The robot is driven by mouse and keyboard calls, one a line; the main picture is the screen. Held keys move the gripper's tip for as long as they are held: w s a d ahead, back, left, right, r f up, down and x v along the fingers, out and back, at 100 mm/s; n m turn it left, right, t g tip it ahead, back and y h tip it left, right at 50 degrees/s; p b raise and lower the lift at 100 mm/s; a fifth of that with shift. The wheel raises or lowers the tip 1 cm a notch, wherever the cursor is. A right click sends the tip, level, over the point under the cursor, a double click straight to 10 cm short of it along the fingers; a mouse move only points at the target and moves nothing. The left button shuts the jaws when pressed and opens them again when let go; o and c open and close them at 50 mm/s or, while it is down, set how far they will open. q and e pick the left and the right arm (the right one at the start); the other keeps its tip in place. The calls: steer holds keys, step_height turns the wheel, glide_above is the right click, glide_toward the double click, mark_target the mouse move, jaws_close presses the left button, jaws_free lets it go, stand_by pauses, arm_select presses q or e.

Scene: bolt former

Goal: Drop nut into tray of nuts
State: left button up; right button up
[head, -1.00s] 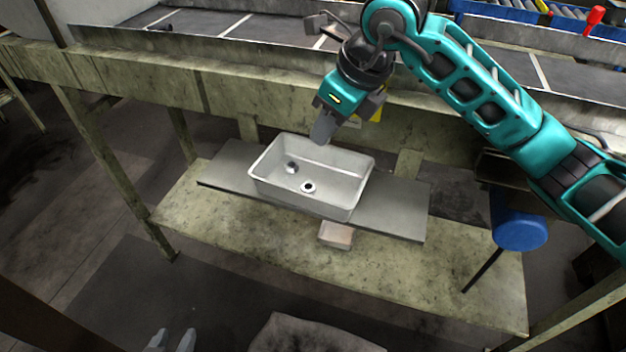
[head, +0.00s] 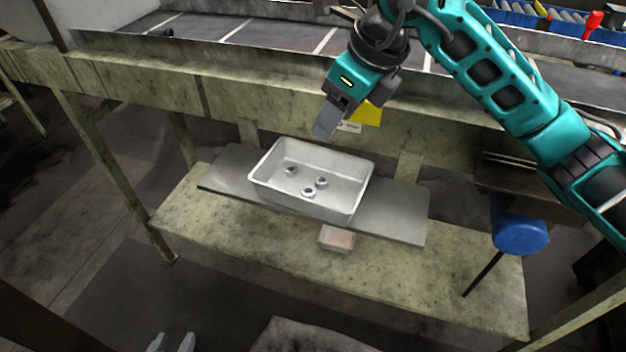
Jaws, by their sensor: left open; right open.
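The white tray of nuts (head: 265,193) sits on a grey plate on the low shelf. Three metal nuts lie apart on its floor: one at the left (head: 291,171), one in the middle (head: 322,183) and one nearer the front (head: 308,193). My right gripper (head: 323,128) is above the tray's back edge, pointing down; it is open and holds nothing that I can see. My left gripper (head: 171,343) shows only its two fingertips at the bottom edge. They stand apart and empty, well away from the tray.
The shelf (head: 410,268) has bare room in front of the tray. A small pale box (head: 336,238) stands just in front of the grey plate. A conveyor (head: 265,32) runs behind, with a small dark item (head: 168,32) on it. A blue cylinder (head: 519,236) is at the right.

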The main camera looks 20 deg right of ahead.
steer(key=v, duration=0.9)
steer(key=shift+d+r, duration=0.1)
steer(key=shift+d, duration=0.05)
